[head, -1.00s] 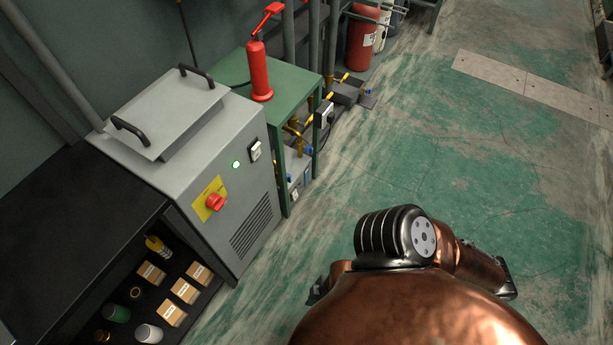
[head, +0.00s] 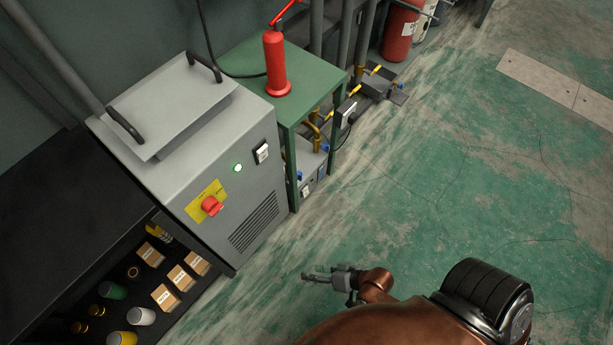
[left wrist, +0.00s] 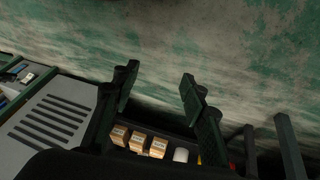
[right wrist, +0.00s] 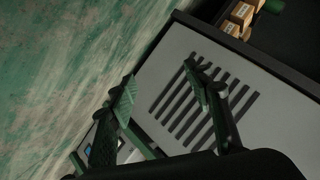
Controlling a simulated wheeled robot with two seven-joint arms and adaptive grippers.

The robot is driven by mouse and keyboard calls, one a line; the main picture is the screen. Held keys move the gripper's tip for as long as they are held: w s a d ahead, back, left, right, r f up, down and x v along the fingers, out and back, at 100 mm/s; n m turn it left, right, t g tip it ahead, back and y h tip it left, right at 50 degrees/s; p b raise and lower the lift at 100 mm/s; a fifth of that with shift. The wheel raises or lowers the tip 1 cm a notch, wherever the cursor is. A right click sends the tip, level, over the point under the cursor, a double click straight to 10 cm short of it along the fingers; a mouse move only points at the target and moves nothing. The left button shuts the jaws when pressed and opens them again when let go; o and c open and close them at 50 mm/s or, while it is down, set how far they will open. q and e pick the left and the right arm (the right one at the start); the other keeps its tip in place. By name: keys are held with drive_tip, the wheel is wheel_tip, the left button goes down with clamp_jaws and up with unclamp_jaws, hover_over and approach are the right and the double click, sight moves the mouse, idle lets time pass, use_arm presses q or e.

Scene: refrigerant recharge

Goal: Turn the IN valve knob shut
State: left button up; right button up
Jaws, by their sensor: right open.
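Small blue knobs show on the low grey unit (head: 311,176) under the green table, one near its right upper side (head: 326,147) and one at its left (head: 299,175). Their labels are too small to read, so I cannot tell which is the IN valve knob. My right gripper (head: 312,274) is over the floor in front of the grey cabinet, apart from the knobs. In the right wrist view its fingers (right wrist: 162,88) are spread and empty before the cabinet's vent. My left gripper shows only in the left wrist view (left wrist: 160,88), with its fingers apart and empty.
The grey cabinet (head: 160,165) has a red rotary switch (head: 211,206) and stands left of the green table (head: 308,98). A red extinguisher-like bottle (head: 275,65) is on the table. A dark shelf (head: 60,220) holds boxes and cans. Green floor (head: 470,190) is clear at right.

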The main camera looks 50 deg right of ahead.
drive_tip(key=w+d+m+t, duration=0.2)
drive_tip(key=w+m, duration=0.1)
drive_tip(key=w, duration=0.4)
drive_tip(key=m+t+h+b, duration=0.1)
drive_tip(key=m+t+h, duration=0.5)
drive_tip(key=m+h, duration=0.65)
approach(300, 178)
drive_tip(key=w+d+m+y, duration=0.2)
drive_tip(key=y, duration=0.1)
drive_tip(key=b+x, duration=0.2)
drive_tip(key=x, duration=0.4)
drive_tip(key=shift+d+r, duration=0.1)
drive_tip(key=shift+r, duration=0.1)
drive_tip(key=shift+w+d, duration=0.15)
drive_tip(key=shift+w, duration=0.15)
use_arm(q)
wheel_tip(300, 178, down, 6)
drive_tip(key=w+t, duration=0.2)
drive_tip(key=shift+w+d+r+t, duration=0.25)
drive_tip(key=shift+w+d+t, duration=0.05)
drive_tip(key=shift+d, duration=0.05)
use_arm(e)
drive_tip(key=shift+w+r, duration=0.1)
drive_tip(key=shift+w, duration=0.25)
drive_tip(key=shift+c, duration=0.4)
